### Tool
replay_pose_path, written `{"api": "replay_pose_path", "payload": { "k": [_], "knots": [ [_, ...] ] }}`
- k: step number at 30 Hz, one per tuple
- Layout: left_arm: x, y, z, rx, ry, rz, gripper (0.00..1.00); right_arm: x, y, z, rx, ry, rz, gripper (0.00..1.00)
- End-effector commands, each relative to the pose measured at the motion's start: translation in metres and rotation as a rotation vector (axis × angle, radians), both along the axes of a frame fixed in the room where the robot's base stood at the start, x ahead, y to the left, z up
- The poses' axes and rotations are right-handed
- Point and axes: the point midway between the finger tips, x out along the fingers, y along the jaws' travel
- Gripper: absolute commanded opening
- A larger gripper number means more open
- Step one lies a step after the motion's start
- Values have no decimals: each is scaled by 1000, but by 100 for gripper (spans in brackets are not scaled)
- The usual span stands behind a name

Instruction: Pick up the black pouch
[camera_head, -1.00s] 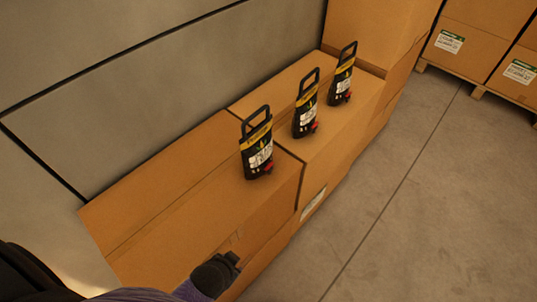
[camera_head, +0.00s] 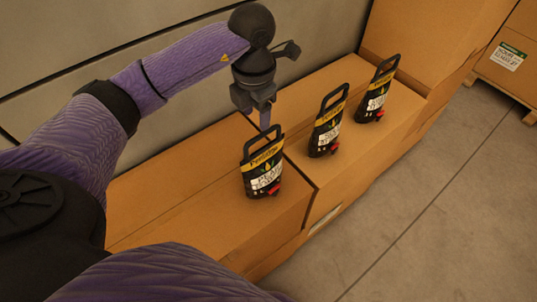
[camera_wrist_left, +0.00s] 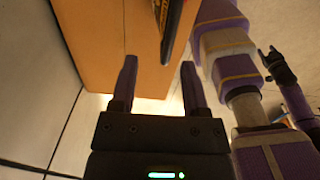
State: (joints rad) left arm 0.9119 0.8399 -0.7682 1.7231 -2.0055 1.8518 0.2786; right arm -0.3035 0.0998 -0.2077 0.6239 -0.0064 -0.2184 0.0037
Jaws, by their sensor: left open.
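Three black pouches with loop handles, yellow bands and white labels stand upright in a row on cardboard boxes. They are the nearest pouch (camera_head: 262,174), the middle pouch (camera_head: 327,131) and the far pouch (camera_head: 376,98). My left gripper (camera_head: 265,117) points down just behind the nearest pouch's handle, its fingers partly hidden. In the left wrist view it is open and empty (camera_wrist_left: 158,78). A dark pouch edge (camera_wrist_left: 174,28) shows beyond the fingers there, cut by the top border. What looks like my right gripper (camera_wrist_left: 278,66) shows small at right, its jaws unclear.
The cardboard boxes (camera_head: 215,222) form a ledge against a grey panelled wall (camera_head: 310,40). A taller box (camera_head: 410,35) stands behind the far pouch. Bare concrete floor (camera_head: 440,200) lies to the right, with a labelled box on a pallet at upper right.

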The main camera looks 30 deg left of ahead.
Motion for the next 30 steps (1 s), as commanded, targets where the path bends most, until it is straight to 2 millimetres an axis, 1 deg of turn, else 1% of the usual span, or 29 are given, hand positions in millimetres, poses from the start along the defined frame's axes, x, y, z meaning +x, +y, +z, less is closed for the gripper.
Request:
{"api": "replay_pose_path", "payload": {
  "k": [1,6,9,11,14,19,20,21,23,24,26,27,28,30],
  "knots": [
    [-1,-1,-12,-2,6,-1,59,-2,0,-4,-1,4,0,59],
    [-4,-4,-51,-5,7,-1,59,-4,-1,-13,0,9,-1,59],
    [-9,-8,-71,-7,7,-3,59,-5,-1,-17,-1,11,-1,59],
    [-9,-8,-82,-7,6,-2,59,-5,-1,-20,-1,12,0,59],
    [-8,-8,-89,-7,3,-3,59,-5,-1,-21,-1,12,0,59],
    [-8,-8,-88,-8,1,-3,59,-4,-1,-20,0,10,0,59],
    [-8,-8,-88,-8,1,-3,57,-4,-1,-20,0,10,0,59],
    [-8,-8,-88,-8,1,-3,48,-4,-1,-20,0,10,0,59],
    [-8,-8,-88,-9,1,-3,35,-4,-1,-20,0,9,0,59],
    [-8,-8,-88,-9,1,-3,27,-4,-1,-20,0,9,1,59],
    [-8,-8,-88,-9,1,-3,14,-4,-1,-20,0,9,1,59],
    [-8,-8,-88,-9,1,-3,6,-4,-1,-20,0,9,1,59],
    [-8,-8,-88,-9,1,-3,0,-4,-1,-20,0,9,1,59],
    [-8,-8,-88,-9,2,-3,0,-4,-1,-20,-1,9,1,59]
  ]
}}
